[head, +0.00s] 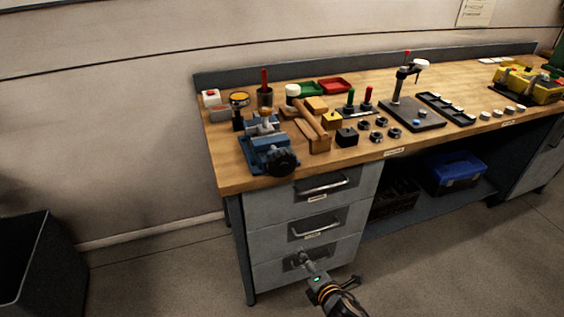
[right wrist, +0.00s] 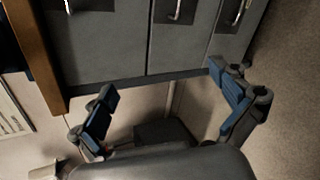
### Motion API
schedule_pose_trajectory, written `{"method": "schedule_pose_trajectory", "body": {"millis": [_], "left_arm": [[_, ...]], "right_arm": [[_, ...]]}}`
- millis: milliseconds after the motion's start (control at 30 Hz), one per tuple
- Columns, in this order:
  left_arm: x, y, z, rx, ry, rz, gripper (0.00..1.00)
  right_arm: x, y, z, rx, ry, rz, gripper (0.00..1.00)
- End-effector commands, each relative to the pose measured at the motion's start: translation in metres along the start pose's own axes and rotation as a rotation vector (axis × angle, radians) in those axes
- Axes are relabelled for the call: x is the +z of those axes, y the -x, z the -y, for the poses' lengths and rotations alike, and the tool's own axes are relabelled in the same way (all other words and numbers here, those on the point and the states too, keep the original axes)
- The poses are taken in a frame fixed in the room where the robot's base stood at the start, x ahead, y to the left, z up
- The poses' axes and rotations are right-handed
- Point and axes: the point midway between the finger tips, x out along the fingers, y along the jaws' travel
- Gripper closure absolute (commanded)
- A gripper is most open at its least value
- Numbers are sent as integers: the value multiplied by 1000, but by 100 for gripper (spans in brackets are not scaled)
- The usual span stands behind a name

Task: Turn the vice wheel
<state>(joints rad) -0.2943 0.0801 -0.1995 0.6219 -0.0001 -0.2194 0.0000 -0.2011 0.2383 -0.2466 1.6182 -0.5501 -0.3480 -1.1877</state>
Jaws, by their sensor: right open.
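The blue vice (head: 262,143) stands at the left front corner of the wooden workbench (head: 230,177). Its dark round wheel (head: 281,162) faces the front edge, above the drawers. My right gripper (head: 304,260) is low in front of the bottom drawer, well below the wheel and apart from it. In the right wrist view its two blue-padded fingers (right wrist: 162,80) are spread wide with nothing between them. My left gripper is not in view.
Grey drawers (head: 285,211) with bar handles fill the left end under the bench. A wooden mallet (head: 311,122), a black block (head: 347,136) and small parts lie right of the vice. A dark bin (head: 38,265) stands at the left. Floor in front is clear.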

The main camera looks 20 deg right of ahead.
Motion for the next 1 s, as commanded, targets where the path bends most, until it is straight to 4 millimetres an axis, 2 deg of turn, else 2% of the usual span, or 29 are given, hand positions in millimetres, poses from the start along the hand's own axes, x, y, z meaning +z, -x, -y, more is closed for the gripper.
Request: {"method": "schedule_pose_trajectory", "body": {"millis": [33,100,200,300,400,533,1000], "left_arm": [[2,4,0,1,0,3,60],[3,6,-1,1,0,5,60],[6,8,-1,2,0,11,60],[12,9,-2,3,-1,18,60],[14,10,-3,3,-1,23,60],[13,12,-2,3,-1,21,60],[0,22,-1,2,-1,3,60]], "right_arm": [[19,10,-54,95,145,42,0],[39,26,-111,194,326,110,0],[59,50,-169,287,515,203,0],[70,68,-202,338,626,268,0],[75,73,-217,357,673,299,0],[78,63,-226,360,681,305,0],[93,-23,-264,358,675,302,0]]}}
